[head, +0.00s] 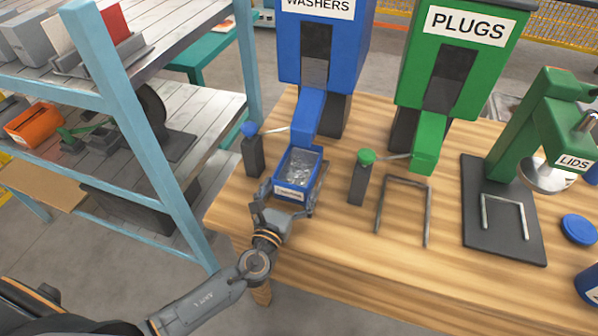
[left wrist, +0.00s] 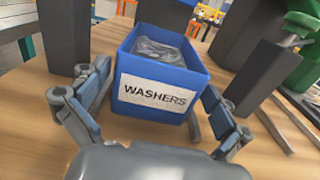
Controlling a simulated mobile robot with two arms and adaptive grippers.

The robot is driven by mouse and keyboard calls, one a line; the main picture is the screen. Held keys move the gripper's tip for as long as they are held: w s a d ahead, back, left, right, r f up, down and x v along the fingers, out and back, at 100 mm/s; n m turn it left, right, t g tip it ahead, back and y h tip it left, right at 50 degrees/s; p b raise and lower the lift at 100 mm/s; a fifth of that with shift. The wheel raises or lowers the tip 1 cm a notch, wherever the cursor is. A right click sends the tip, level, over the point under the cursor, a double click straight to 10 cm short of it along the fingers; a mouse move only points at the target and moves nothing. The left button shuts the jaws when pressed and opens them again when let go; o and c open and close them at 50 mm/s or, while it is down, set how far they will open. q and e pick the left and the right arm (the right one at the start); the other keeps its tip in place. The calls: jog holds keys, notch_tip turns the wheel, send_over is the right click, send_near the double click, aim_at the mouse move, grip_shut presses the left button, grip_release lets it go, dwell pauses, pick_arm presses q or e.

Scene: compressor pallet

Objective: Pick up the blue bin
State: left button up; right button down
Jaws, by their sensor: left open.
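The blue bin (head: 297,172) stands on the wooden table under the chute of the blue washers dispenser (head: 318,50). It holds grey washers and has a white label on its front. In the left wrist view the bin (left wrist: 190,62) shows upright, with its label reading WASHERS. My left gripper (head: 289,195) is at the bin's near end. In the left wrist view its open fingers (left wrist: 158,112) stand to the left and right of the bin's front; whether they touch it I cannot tell. My right gripper is not in view.
A green plugs dispenser (head: 455,60) and a green lids press (head: 540,130) stand to the right on the table (head: 340,250). Posts with a blue knob (head: 249,130) and a green knob (head: 366,157) flank the bin. A blue-framed shelf (head: 130,120) stands at left.

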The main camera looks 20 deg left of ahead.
aim_at(297, 170)
pick_arm(q)
jog(key=w, duration=0.2)
jog(key=w+p, duration=0.1)
jog(key=w, duration=0.1)
jog(key=shift+w+r, duration=0.1)
jog(key=shift+r, duration=0.3)
jog(key=shift+w+f, duration=0.1)
jog(key=shift+w, duration=0.45)
jog(key=shift+s, duration=0.1)
jog(key=shift+c, duration=1.3)
jog(key=c, duration=1.1)
jog(key=shift+r, duration=0.2)
jog(key=shift+c, duration=1.4)
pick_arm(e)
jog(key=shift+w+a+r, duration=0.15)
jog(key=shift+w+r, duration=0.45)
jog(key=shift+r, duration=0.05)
